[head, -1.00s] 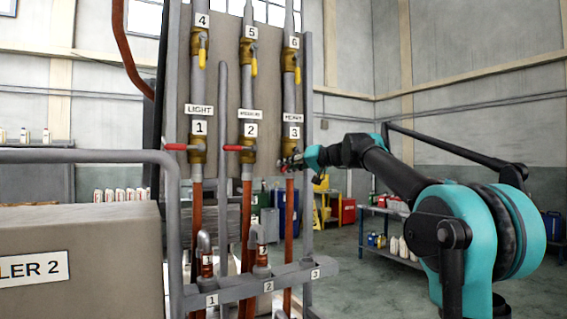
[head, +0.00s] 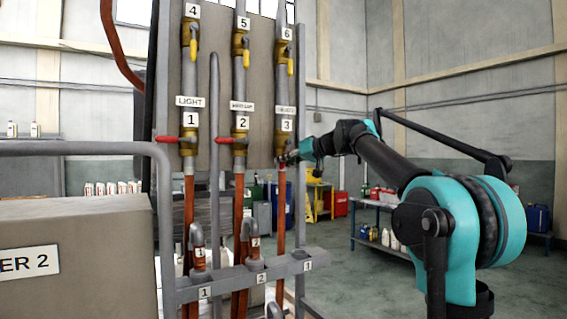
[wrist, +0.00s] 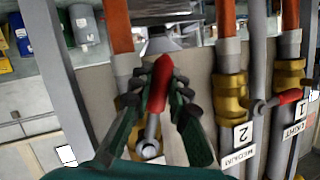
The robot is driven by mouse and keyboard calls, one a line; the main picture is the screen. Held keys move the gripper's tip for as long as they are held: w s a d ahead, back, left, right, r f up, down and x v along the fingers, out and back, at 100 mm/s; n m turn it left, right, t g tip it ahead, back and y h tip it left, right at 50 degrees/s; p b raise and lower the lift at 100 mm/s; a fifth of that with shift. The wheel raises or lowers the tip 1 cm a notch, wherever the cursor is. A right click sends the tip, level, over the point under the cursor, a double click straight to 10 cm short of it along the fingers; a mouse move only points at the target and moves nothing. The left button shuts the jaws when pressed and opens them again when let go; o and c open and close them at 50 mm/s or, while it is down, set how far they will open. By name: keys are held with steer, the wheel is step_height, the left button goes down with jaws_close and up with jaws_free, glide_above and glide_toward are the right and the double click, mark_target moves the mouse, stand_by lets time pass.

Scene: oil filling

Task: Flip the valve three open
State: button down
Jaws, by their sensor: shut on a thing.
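Valve three, under the label 3 (head: 286,125), is on the right pipe of the panel. Its brass body is mostly hidden behind my gripper (head: 288,157) in the head view. In the wrist view my gripper (wrist: 160,85) is shut on the red handle (wrist: 160,78) of valve three, with a green finger on each side. The handle's grey stem runs from a round pivot (wrist: 150,148), and the red end points toward the orange pipes, roughly along them. In the head view this is downward.
Valve two's red handle (head: 229,140) and valve one's red handle (head: 168,139) stick out sideways to the left. Yellow-handled valves (head: 290,62) sit above. A grey manifold (head: 240,278) runs below. Floor at right is open, with a blue shelf (head: 380,235) behind.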

steer(key=c, duration=1.4)
jaws_free()
steer(key=shift+c, duration=0.2)
